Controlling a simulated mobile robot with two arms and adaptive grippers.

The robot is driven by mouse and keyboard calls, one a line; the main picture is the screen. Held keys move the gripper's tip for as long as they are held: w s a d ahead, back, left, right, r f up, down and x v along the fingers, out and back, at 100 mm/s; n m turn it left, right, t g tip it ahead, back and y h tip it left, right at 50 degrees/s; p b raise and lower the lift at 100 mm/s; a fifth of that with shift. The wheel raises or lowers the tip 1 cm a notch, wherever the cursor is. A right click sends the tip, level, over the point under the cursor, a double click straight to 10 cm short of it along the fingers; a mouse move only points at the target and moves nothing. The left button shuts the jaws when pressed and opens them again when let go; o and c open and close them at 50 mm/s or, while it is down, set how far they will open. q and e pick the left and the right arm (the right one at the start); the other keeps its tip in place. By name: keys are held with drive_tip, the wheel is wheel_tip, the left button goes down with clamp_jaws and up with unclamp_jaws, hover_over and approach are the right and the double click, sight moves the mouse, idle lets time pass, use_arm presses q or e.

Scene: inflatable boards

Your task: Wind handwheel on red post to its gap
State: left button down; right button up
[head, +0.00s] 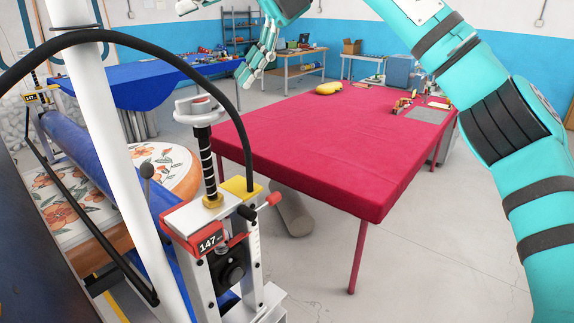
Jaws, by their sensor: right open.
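My right gripper (253,77) is open and empty. In the picture it is above and to the right of the handwheel, apart from it. The gap in the post is hard to make out.
A white pole (98,130) and black cable cross the left foreground. A blue roller (75,140) and floral board (65,205) lie behind them. Another post with a yellow label (38,97) stands far left. A red-covered table (330,145) fills the middle.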

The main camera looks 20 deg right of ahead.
drive_tip(key=w+d+f+m+t+y, duration=0.1)
drive_tip(key=w+d+f+m+y, duration=0.25)
drive_tip(key=w+f+y, duration=0.45)
use_arm(q)
drive_tip(key=shift+s+d, duration=0.3)
drive_tip(key=shift+s, duration=0.45)
use_arm(e)
drive_tip(key=w+d+f+m+t+h, duration=0.1)
drive_tip(key=w+d+f+m+t, duration=0.2)
drive_tip(key=f, duration=0.4)
drive_tip(key=w+d+f+m+t+h, duration=0.1)
drive_tip(key=w+d+f+m+t, duration=0.3)
drive_tip(key=f, duration=0.4)
drive_tip(key=w+d+f+m+t+h, duration=0.1)
drive_tip(key=w+d+f+m+t, duration=0.2)
drive_tip(key=f, duration=0.5)
drive_tip(key=w+d+m, duration=0.1)
drive_tip(key=w+m, duration=0.1)
drive_tip(key=shift+f+m+t, duration=0.25)
drive_tip(key=shift+m+t, duration=0.1)
drive_tip(key=shift+t, duration=0.05)
